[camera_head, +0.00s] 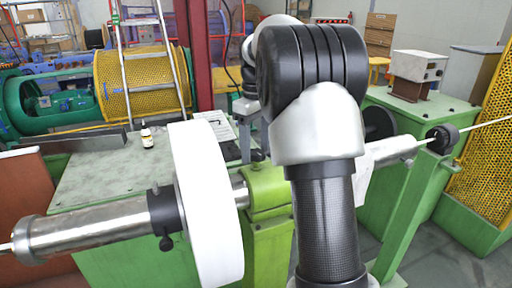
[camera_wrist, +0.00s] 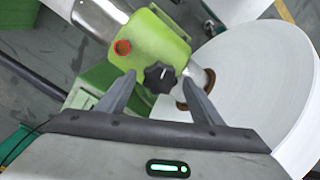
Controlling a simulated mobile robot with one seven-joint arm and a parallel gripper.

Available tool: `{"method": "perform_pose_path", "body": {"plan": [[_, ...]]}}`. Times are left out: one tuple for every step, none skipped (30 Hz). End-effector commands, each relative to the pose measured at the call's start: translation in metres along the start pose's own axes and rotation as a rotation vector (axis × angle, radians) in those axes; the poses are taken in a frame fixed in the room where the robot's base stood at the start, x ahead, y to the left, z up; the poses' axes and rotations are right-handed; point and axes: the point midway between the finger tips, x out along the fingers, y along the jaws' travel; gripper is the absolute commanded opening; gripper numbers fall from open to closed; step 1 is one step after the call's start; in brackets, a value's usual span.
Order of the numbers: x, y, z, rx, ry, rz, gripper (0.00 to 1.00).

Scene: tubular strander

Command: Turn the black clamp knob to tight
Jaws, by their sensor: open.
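The black clamp knob (camera_wrist: 160,77) is a lobed knob with a white mark, on the green clamp block (camera_wrist: 150,42) in the wrist view. My gripper (camera_wrist: 158,92) is open, with one finger on either side of the knob and a gap to each. The frame does not show clearly whether the fingertips reach the knob's depth. In the head view the green clamp block (camera_head: 266,188) sits on the metal shaft, right of the white disc, and the dark knob (camera_head: 257,155) shows small on its top.
The large white disc (camera_head: 208,205) stands close beside the clamp; it also fills the right of the wrist view (camera_wrist: 262,80). A black collar (camera_head: 165,211) with a small knob is on the shaft at left. A small bottle (camera_head: 147,136) stands on the green table (camera_head: 90,178).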

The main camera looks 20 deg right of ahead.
Motion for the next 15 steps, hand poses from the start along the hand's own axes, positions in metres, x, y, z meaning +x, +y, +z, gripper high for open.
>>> {"method": "perform_pose_path", "body": {"plan": [[0.0000, 0.0000, 0.0000, 0.000, 0.000, 0.000, 0.60], [-0.0001, 0.0000, 0.0000, 0.000, 0.000, 0.000, 0.60], [-0.0001, 0.0000, 0.0000, 0.000, 0.000, 0.000, 0.60], [-0.0001, 0.0000, 0.0001, 0.000, 0.000, 0.000, 0.58], [-0.0002, 0.0000, 0.0001, 0.000, 0.000, 0.000, 0.53], [-0.0002, 0.0000, 0.0001, 0.000, 0.000, 0.000, 0.46], [-0.0002, 0.0000, 0.0001, 0.000, 0.000, 0.000, 0.41], [-0.0002, 0.0000, 0.0001, 0.000, 0.000, 0.000, 0.36], [-0.0003, 0.0000, 0.0001, 0.000, 0.000, 0.000, 0.29], [-0.0003, 0.0000, 0.0001, 0.000, 0.000, 0.000, 0.24], [-0.0003, 0.0000, 0.0001, 0.000, 0.000, 0.000, 0.19], [-0.0003, 0.0000, 0.0001, 0.000, 0.000, -0.001, 0.19], [-0.0004, 0.0000, 0.0001, 0.001, 0.000, -0.001, 0.19], [-0.0005, -0.0001, 0.0001, 0.001, 0.000, -0.001, 0.19], [-0.0006, -0.0001, 0.0001, 0.003, 0.000, -0.001, 0.19]]}}
